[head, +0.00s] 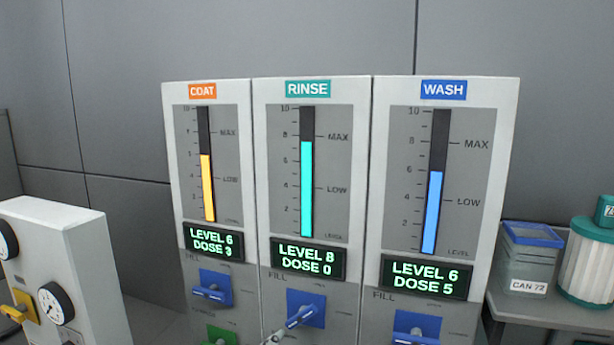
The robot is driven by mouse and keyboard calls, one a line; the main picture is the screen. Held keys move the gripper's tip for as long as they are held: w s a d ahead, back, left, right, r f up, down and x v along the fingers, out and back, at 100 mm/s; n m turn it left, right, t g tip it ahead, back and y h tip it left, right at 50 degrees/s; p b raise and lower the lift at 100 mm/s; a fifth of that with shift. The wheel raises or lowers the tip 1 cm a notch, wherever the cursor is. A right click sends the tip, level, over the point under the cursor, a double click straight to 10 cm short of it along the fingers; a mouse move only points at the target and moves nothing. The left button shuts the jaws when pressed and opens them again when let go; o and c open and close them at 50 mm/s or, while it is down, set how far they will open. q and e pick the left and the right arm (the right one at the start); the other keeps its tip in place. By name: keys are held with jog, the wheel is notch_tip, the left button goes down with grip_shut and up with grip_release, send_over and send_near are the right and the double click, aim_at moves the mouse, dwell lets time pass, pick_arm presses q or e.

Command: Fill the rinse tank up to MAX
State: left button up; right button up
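The rinse panel (262,180) stands in the middle, between the coat and wash panels. Its teal level bar (307,190) ends just below the MAX mark (338,137) and well above LOW. Its display (305,259) reads LEVEL 8, DOSE 0. Below it, under the word FILL, is a blue valve plate with a lever (300,316) slanting down to the left; the coat fill lever (212,293) looks closer to level. The lower part of the rinse panel is cut off by the frame.
The coat panel (172,150) reads LEVEL 6, DOSE 3; the wash panel (505,150) reads LEVEL 6, DOSE 5. A grey box with gauges (75,250) stands at left. At right, a shelf (545,312) holds a blue-rimmed container (530,262) and a teal-lidded canister (590,265).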

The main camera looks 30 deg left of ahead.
aim_at(300, 320)
pick_arm(q)
jog(key=p+x, duration=0.1)
jog(key=x, duration=1)
jog(key=shift+w+r+p, duration=0.1)
jog(key=shift+w+p, duration=0.25)
jog(key=shift+w, duration=0.05)
grip_shut()
